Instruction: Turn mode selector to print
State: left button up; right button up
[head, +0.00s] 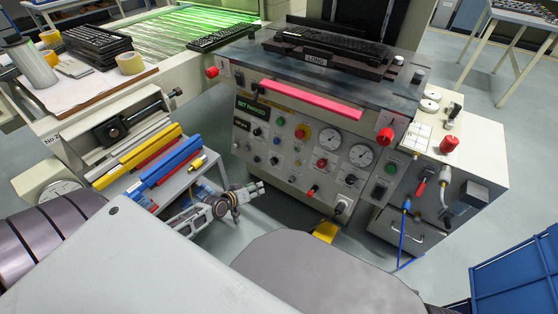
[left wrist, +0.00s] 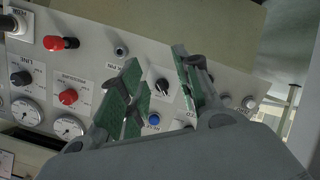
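The control panel (head: 300,150) of the printing machine stands in front of me, with several knobs, buttons and dials. In the left wrist view a black selector knob (left wrist: 162,87) with a pale pointer mark shows between my left gripper's fingers. Its small labels are too blurred to read, so I cannot tell for sure that it is the mode selector. My left gripper (head: 259,188) is in front of the panel's lower left. In the left wrist view the left gripper (left wrist: 157,62) has its green-padded fingers apart, with nothing between the pads. My right gripper is not in view.
A blue button (left wrist: 154,119) lies near the selector knob. Red and black knobs and two round gauges (head: 330,138) share the panel. A grey shelf with yellow, blue and red squeegee bars (head: 175,160) stands left of my gripper. A blue crate (head: 515,275) is at right.

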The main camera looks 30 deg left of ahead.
aim_at(273, 161)
pick_arm(q)
jog(key=r+n+t, duration=0.1)
jog(key=w+a+r+n+t, duration=0.1)
jog(key=r, duration=0.1)
jog(key=w+a+r+n+t+y, duration=0.1)
jog(key=r, duration=0.1)
jog(key=shift+w, duration=0.2)
jog(key=shift+w+f, duration=0.1)
jog(key=shift+w, duration=0.05)
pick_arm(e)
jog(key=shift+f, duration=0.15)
pick_arm(q)
jog(key=b+x, duration=0.5)
jog(key=x, duration=0.8)
jog(key=shift+w, duration=0.2)
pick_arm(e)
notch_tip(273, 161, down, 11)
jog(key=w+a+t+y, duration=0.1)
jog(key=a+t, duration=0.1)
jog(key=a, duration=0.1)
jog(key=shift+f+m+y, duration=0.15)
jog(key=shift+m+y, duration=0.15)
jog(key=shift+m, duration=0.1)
pick_arm(q)
jog(key=shift+f, duration=0.1)
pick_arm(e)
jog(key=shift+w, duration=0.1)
pick_arm(q)
jog(key=shift+c, duration=0.5)
